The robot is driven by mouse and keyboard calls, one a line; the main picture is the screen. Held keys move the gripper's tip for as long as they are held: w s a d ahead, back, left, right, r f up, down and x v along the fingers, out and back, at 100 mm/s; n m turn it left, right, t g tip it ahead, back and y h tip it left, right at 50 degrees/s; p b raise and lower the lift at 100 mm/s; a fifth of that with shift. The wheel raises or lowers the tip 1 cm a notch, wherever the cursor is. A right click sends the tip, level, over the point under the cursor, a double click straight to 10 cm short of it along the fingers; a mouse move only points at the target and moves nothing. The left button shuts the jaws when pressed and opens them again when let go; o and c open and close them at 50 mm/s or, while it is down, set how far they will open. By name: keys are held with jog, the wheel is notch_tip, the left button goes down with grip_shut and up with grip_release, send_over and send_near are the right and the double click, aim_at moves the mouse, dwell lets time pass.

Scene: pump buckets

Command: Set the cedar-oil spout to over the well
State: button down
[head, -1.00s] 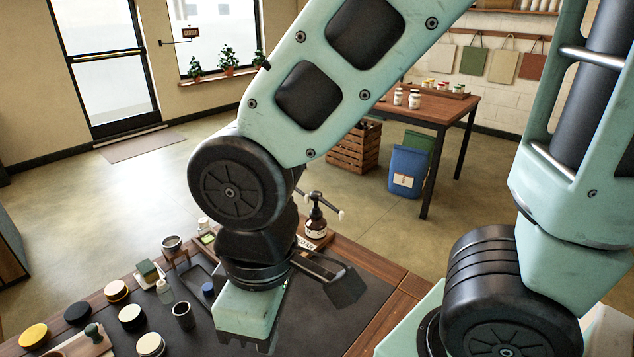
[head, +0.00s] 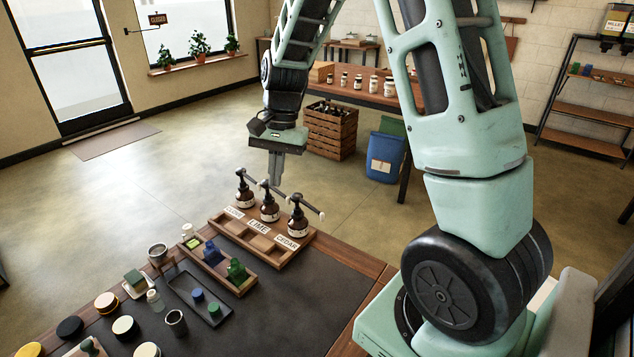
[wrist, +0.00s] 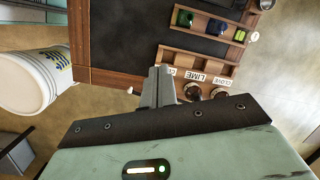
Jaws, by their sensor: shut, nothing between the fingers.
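The cedar-oil bottle (head: 298,224) is brown with a black pump, at the right end of a wooden rack (head: 305,245) behind its CEDAR label (head: 287,242). Its spout (head: 310,207) points right in the head view, its pale tip out past the rack's side, turned away from the well (head: 283,255) in front of the label. In the wrist view the pale tip (wrist: 130,91) shows left of my fingers, which hide most of that bottle. My gripper (head: 275,180) is shut and empty, pointing down near the pump heads. I cannot tell whether it touches one.
The lime bottle (head: 269,210) and clove bottle (head: 243,194) stand left of the cedar one, close to my gripper. Small trays, jars and cups fill the table's left part. A white bucket (wrist: 35,82) is left in the wrist view. The dark mat's (head: 310,295) right part is clear.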

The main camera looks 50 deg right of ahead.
jog(key=d+m+p, duration=0.1)
jog(key=d+m, duration=0.6)
jog(key=d, duration=1.1)
jog(key=shift+d+f+m, duration=0.15)
jog(key=shift+f+m, duration=0.15)
jog(key=shift+s, duration=0.1)
jog(key=a+p+x, duration=0.2)
jog(key=p+x, duration=0.1)
jog(key=x, duration=1)
jog(key=shift+w+a+r+p, duration=0.3)
jog(key=shift+a+r+p, duration=0.05)
jog(key=shift+a+p, duration=0.05)
